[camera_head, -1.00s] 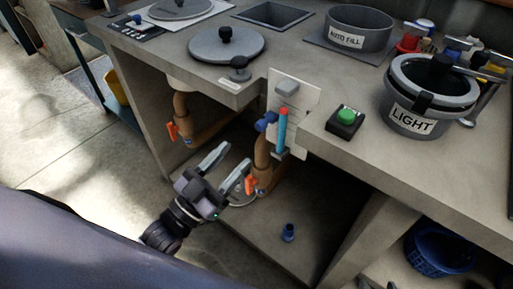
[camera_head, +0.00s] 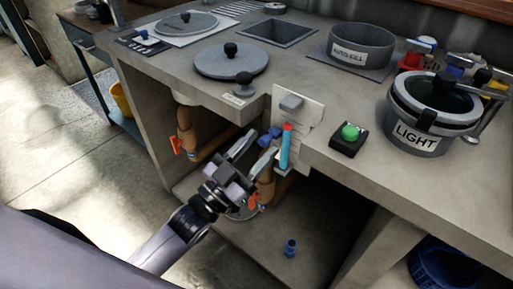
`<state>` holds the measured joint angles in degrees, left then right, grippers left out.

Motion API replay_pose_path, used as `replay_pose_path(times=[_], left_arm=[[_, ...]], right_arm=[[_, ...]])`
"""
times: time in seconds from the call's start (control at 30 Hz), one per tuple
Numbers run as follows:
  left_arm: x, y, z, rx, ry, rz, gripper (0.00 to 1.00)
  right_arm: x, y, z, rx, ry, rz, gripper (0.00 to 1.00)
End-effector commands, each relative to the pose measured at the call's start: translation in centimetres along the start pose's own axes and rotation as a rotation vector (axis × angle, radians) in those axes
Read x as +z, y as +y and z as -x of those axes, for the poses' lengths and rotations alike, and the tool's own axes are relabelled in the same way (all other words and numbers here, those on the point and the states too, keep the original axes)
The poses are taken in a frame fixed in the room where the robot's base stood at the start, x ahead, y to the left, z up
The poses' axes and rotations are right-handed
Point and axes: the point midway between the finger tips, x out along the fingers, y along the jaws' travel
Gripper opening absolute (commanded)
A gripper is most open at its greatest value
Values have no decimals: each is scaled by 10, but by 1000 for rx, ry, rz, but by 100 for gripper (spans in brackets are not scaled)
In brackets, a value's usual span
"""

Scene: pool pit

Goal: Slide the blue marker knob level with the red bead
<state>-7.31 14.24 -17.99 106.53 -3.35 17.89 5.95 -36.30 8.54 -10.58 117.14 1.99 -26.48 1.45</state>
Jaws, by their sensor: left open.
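The blue marker knob (camera_head: 272,134) sits at the left side of an upright light-blue gauge tube (camera_head: 285,152) on the front of the counter. The red bead (camera_head: 288,127) shows at the top of the tube, slightly higher in the picture than the knob. My left gripper (camera_head: 265,141) is open, with its two fingertips close around the knob in the picture. I cannot tell whether either finger touches it. The right gripper is not in view.
A white panel (camera_head: 306,113) stands behind the tube. A small blue fitting (camera_head: 290,247) stands on the lower shelf.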

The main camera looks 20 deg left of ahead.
Motion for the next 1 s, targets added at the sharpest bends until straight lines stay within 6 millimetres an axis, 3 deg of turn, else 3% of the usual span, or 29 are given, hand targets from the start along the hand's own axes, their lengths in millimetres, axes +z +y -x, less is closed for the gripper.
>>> replay_pose_path(times=[0.03, 0.17, 0.43, 0.8, 1.0], left_arm=[[0, 0, 0, 0, 0, 0, 42], [0, 0, 0, 0, 0, 0, 0], [-4, -1, -1, 0, 1, 0, 0], [-37, -6, -15, 0, 1, 1, 0], [-36, -6, -15, 0, 1, 1, 0]], right_arm=[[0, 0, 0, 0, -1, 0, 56], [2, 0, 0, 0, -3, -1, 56], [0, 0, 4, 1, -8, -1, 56], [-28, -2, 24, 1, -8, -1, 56], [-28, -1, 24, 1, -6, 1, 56]])
